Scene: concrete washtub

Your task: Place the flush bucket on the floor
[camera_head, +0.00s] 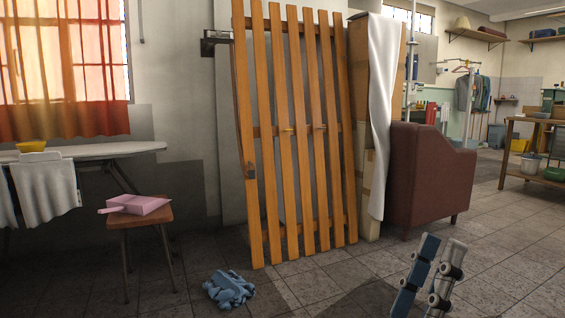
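No bucket is plainly identifiable as the flush bucket. A pale bucket-like container (530,166), small in view, stands on the lower shelf of the wooden table at the far right. The tiled floor (330,290) is bare over much of the foreground.
A slatted wooden panel (297,130) leans on the wall, beside tall cardboard boxes (366,190) and the armchair (425,175). A blue cloth (229,289) lies on the floor. A stool (140,217) bears a pink dustpan (140,204). The wooden table (512,155) stands right.

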